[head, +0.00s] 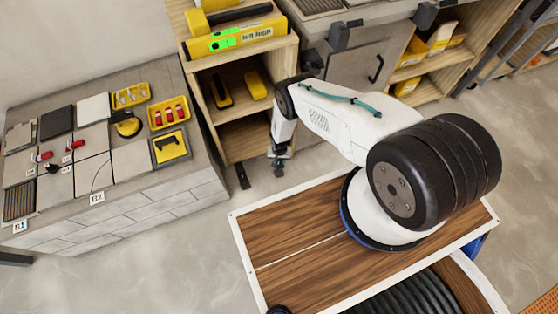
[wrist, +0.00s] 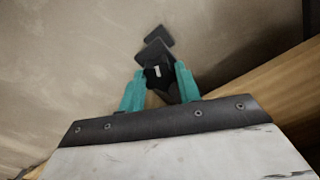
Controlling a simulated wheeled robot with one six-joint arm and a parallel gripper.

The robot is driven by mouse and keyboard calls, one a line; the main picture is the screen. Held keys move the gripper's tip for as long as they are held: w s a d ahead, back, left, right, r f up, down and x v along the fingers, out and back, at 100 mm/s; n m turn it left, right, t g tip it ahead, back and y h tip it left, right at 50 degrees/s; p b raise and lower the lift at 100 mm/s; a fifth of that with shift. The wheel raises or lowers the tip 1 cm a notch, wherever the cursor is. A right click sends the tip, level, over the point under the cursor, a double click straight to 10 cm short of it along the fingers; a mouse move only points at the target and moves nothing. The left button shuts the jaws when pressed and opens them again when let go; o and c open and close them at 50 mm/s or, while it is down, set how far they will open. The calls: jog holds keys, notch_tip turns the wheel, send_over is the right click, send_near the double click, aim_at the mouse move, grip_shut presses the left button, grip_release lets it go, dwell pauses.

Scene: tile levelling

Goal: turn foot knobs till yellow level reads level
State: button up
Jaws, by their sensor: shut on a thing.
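The yellow level (head: 240,36) lies on top of the wooden shelf unit (head: 290,52) in the head view. It has bright green patches and a pale label whose small text I cannot read for certain. My gripper (head: 279,160) is low at the unit's near right corner. In the wrist view its teal fingers (wrist: 160,88) are shut on a black foot knob (wrist: 157,73) with a small white mark. Another black foot (head: 243,176) shows under the unit's left side. The held knob is mostly hidden in the head view.
A tiled bench (head: 150,197) stands at the left with sample tiles, yellow trays (head: 168,112) and tools. A grey cabinet (head: 358,65) stands right of the shelf unit. Clear floor (head: 190,262) lies in front of the bench.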

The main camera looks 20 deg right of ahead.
aim_at(279, 161)
jog(key=m, duration=0.5)
jog(key=shift+m, duration=0.4)
dwell(0.3)
jog(key=o, duration=1)
jog(key=shift+c, duration=0.2)
jog(key=shift+r, duration=3.9)
